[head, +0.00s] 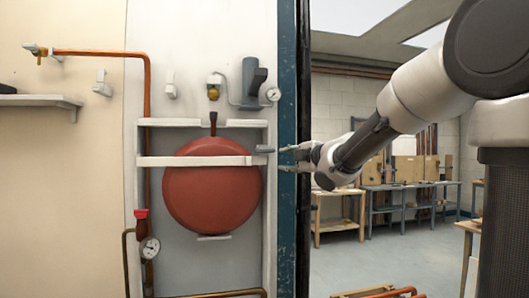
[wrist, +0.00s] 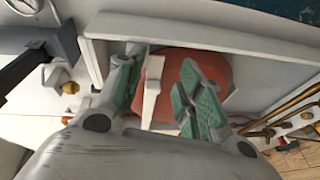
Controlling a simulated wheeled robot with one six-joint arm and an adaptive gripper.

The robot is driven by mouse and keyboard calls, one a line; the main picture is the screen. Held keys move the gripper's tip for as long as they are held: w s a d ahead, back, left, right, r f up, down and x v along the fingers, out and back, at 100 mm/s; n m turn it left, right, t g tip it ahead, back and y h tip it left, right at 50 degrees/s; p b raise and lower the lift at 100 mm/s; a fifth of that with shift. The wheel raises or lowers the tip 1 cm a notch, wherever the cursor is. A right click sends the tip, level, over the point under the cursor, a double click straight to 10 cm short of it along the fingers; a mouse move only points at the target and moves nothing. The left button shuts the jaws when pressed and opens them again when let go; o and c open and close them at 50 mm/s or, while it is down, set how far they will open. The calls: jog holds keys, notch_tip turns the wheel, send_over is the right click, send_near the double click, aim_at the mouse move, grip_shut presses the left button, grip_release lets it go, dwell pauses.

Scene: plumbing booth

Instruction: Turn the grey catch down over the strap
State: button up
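The white strap (head: 195,161) runs level across the front of the round red vessel (head: 212,195). The small grey catch (head: 264,149) is at the strap's right end, lying roughly level and a little above the strap's line. My gripper (head: 286,158) is just right of the catch, pointing left at it, with its fingers apart and a visible gap to the catch. In the wrist view my gripper (wrist: 163,70) has its green-padded fingers spread, with the strap (wrist: 152,90) showing between them. The catch is hard to tell from the left fingertip there.
A white frame (head: 265,195) surrounds the vessel. A dark blue post (head: 287,230) stands right behind my gripper. A copper pipe (head: 148,110) and lower gauge (head: 150,247) are at left.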

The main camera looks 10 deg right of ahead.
aim_at(267, 150)
jog(key=w+a+r+n, duration=0.1)
jog(key=w, duration=0.1)
jog(key=w+a+n+y, duration=0.1)
jog(key=w+a, duration=0.1)
jog(key=w+a+r+n, duration=0.1)
jog(key=w+a, duration=0.1)
jog(key=shift+w+r+t+y, duration=0.3)
jog(key=shift+w+r+y, duration=0.05)
jog(key=shift+y, duration=0.05)
grip_shut()
